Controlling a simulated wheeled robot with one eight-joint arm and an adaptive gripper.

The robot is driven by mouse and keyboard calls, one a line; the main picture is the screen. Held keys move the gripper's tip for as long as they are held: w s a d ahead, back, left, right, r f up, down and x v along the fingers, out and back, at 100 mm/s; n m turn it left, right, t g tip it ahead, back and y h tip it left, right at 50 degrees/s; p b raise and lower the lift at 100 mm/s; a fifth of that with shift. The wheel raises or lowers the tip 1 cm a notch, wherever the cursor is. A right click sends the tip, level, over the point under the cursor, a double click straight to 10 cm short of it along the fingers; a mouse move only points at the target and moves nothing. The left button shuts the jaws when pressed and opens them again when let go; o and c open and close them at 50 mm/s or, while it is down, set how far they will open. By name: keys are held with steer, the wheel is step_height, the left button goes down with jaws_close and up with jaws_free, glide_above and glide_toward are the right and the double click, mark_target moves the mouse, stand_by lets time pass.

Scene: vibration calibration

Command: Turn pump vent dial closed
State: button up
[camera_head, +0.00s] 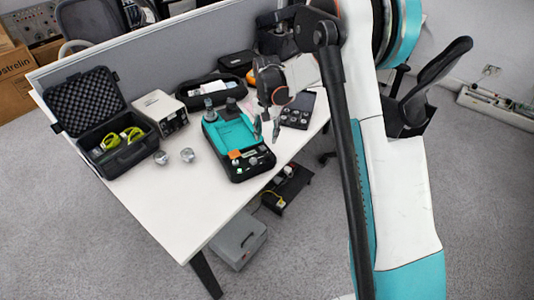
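A teal and black device (216,137) lies on the white table and appears to be the pump unit. Its near end is a black panel (250,160) with several small knobs and an orange part. A grey upright cylinder (209,109) stands at its far left corner. I cannot tell which small knob is the vent dial, nor its setting. My gripper (266,130) points down above the right edge of the device. Its two fingers look apart, with nothing visible between them. I cannot tell whether either finger touches the device.
On the white table (180,215) are an open black case (125,155) with yellow-green items, a beige box (160,112), two metal cylinders (174,157), a black pouch (212,90) and a dark tray (297,112) of small parts. The near left table area is clear.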

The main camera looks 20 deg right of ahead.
mark_target(267, 154)
step_height(267, 154, down, 10)
steer(key=shift+f+b, duration=0.1)
steer(key=shift+b, duration=1.15)
jaws_close()
